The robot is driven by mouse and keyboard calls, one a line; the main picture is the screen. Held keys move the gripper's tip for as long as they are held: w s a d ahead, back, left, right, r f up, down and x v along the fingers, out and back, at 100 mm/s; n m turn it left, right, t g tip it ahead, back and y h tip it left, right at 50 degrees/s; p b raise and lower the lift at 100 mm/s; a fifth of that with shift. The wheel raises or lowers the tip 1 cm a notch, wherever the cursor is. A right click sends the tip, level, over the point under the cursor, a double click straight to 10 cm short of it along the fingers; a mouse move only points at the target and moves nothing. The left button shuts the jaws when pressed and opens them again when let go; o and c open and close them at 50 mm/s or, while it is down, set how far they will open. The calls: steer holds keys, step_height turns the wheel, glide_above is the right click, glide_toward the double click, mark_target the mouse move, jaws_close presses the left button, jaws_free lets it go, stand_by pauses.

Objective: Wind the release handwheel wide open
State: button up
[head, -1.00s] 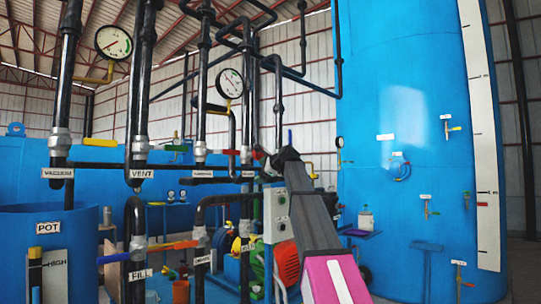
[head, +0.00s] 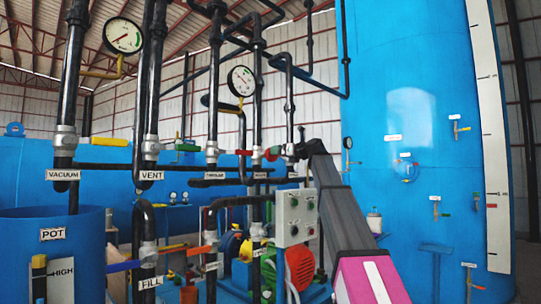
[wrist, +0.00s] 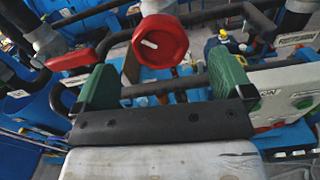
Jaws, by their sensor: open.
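The red handwheel (wrist: 160,42) with a short white mark on its face is in the wrist view at top centre. It is seen face-on, just beyond the gap between my fingertips, and no finger visibly touches it. My gripper (wrist: 164,73) is open and empty, one green finger at lower left and one at lower right of the wheel. In the head view a small red wheel (head: 271,153) shows at the end of my arm, partly hidden by it. Whether this is the release handwheel cannot be read from a label.
A red lever (wrist: 76,59) sits left of my left finger. A pale control box (wrist: 292,90) with buttons is close by my right finger. Dark pipes (head: 153,95) and the blue pot (head: 85,230) stand at left, a tall blue tank (head: 420,90) at right.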

steer(key=x, duration=0.8)
steer(key=c, duration=0.9)
